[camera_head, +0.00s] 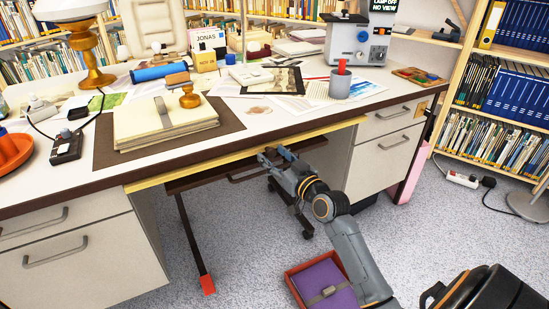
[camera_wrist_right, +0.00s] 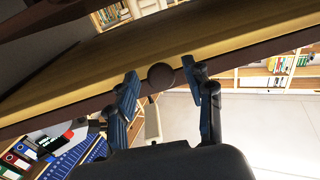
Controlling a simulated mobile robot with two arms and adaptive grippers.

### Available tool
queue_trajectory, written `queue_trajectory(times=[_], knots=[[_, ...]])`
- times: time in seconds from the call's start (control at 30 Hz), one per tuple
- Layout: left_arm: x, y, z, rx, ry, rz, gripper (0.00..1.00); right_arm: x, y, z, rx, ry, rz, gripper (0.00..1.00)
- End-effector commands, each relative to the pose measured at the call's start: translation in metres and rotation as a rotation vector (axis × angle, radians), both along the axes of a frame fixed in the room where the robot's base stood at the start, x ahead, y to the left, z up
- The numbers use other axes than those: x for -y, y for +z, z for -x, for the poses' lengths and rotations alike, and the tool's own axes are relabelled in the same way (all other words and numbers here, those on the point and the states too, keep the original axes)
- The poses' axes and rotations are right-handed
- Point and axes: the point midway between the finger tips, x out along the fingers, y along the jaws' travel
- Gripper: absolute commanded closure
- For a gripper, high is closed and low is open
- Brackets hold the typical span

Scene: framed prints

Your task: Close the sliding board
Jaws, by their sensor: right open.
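The sliding board (camera_head: 215,165) is a thin yellow wooden board just under the desk top, with its front edge sticking out above the knee space. It crosses the right wrist view as a broad wooden band (camera_wrist_right: 230,38). A dark round knob (camera_wrist_right: 161,76) shows at its edge. My right gripper (camera_head: 272,156) is at the board's front edge, right of its middle. In the wrist view its open fingers (camera_wrist_right: 160,82) stand on either side of the knob. I cannot tell whether they touch it. My left gripper is out of view.
The desk (camera_head: 255,128) carries papers, a stack of folders (camera_head: 165,123), stamps and a grey cup (camera_head: 340,84). Drawer units flank the knee space. A red box with a purple item (camera_head: 322,284) sits on the floor beside my right arm.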

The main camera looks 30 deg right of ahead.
Motion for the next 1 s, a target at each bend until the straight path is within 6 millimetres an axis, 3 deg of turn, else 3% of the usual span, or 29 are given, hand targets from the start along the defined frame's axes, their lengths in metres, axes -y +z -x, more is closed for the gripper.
queue_trajectory(times=[0.23, 0.5, 0.73, 1.0], knots=[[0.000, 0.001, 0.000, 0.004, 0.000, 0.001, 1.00, 0.000, 0.000, -0.001, 0.000, 0.000, 0.000, 0.48], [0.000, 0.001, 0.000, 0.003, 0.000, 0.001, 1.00, 0.000, 0.000, 0.000, 0.000, 0.000, 0.000, 1.00], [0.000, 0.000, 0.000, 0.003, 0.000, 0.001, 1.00, 0.001, 0.000, -0.004, 0.000, 0.000, 0.000, 1.00], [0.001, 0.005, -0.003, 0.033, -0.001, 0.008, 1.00, 0.005, 0.000, -0.041, 0.001, 0.000, 0.001, 1.00]])
